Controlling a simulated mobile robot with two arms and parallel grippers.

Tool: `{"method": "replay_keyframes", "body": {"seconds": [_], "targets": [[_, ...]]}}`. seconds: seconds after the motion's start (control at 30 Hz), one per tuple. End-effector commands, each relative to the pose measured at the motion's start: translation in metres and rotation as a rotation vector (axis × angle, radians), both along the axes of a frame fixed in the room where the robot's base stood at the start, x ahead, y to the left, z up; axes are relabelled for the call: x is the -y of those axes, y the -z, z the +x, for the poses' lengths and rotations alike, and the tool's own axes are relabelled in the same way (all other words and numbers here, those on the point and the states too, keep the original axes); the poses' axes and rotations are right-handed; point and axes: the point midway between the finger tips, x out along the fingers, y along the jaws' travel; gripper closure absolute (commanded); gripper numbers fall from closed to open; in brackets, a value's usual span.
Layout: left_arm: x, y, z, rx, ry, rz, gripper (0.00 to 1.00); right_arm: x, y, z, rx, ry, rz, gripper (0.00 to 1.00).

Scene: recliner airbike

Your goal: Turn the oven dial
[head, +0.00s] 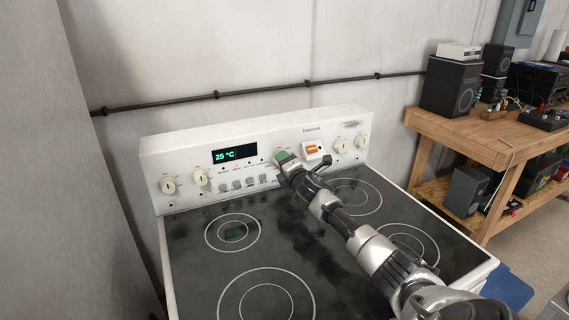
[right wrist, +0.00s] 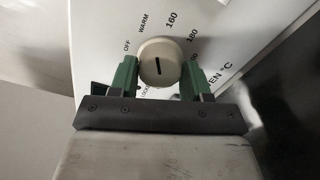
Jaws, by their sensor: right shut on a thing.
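The white oven dial (right wrist: 160,62) shows in the right wrist view, with a dark line on its face. Around it are the printed marks OFF, WARM, 160 and 180, and "EN °C" at the right. My right gripper (right wrist: 160,76) has one green finger on each side of the dial and is shut on it. In the head view my right gripper (head: 286,158) is at the middle of the oven's back panel (head: 270,130) and hides the dial. My left gripper is not in view.
Other knobs (head: 168,184) sit at both ends of the panel. A display (head: 234,154) reads 25 °C. An orange-lit switch (head: 312,149) is just right of my gripper. The dark cooktop (head: 185,260) is bare below my arm. A wooden bench (head: 445,128) with speakers stands at right.

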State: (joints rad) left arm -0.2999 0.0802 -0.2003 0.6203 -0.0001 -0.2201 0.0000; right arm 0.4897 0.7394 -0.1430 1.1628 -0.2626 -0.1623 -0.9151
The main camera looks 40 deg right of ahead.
Motion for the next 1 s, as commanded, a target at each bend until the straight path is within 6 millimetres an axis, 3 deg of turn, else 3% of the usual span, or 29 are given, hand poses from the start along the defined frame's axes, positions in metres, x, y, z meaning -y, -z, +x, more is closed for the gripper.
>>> {"method": "replay_keyframes", "body": {"seconds": [1.0], "targets": [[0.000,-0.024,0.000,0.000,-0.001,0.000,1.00,0.001,0.000,0.000,0.272,0.003,0.864,0.76]]}}
